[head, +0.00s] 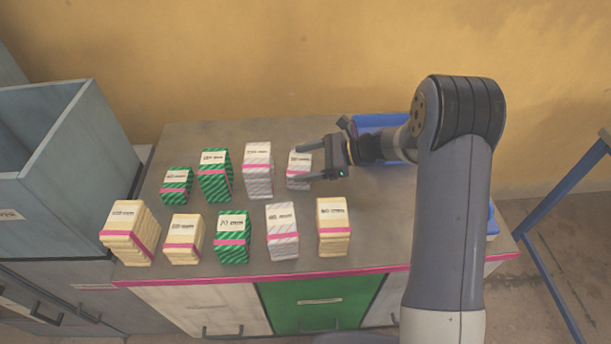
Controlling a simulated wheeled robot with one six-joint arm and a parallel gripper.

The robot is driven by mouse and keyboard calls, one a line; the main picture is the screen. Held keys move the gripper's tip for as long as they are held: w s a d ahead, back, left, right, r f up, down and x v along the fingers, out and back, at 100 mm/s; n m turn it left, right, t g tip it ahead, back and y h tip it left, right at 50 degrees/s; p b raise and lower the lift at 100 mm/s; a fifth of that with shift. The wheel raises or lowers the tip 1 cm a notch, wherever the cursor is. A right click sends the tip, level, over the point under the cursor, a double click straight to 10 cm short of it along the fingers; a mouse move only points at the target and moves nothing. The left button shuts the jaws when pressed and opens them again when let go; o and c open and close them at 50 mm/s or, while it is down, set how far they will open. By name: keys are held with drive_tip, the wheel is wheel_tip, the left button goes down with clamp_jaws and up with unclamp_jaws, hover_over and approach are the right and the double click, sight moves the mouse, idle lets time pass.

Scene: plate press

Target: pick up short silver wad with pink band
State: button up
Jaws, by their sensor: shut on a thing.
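The short silver wad with a pink band (299,170) stands upright at the right end of the back row on the grey table. My gripper (296,163) comes in from the right, with one finger on the far side of the wad and one on its near side. It is shut on the wad, around its upper part. The wad appears to be still at table level; I cannot tell whether it touches the top. The near finger hides part of its front.
A taller silver wad (258,170) stands just left of it. Two green wads (215,176) are further left. The front row holds cream, green and silver wads (282,231). A blue tray (380,122) is behind my arm. A grey-blue bin (62,160) stands at left.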

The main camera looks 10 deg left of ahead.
sight(303, 171)
drive_tip(key=shift+g+h, duration=0.4)
drive_tip(key=s+f, duration=0.1)
drive_tip(key=f, duration=0.1)
drive_tip(key=s+f, duration=0.1)
drive_tip(key=shift+s+f, duration=0.2)
drive_tip(key=shift+f, duration=0.2)
drive_tip(key=r, duration=0.5)
drive_tip(key=shift+w+a, duration=0.1)
drive_tip(key=shift+a, duration=0.25)
clamp_jaws()
wheel_tip(303, 171, up, 4)
drive_tip(key=shift+w+d+r, duration=0.15)
drive_tip(key=shift+w+r, duration=0.1)
drive_tip(key=shift+r, duration=0.4)
drive_tip(key=c, duration=1.1)
unclamp_jaws()
drive_tip(key=shift+p, duration=0.3)
drive_tip(key=o, duration=1.7)
drive_tip(key=shift+d, duration=0.1)
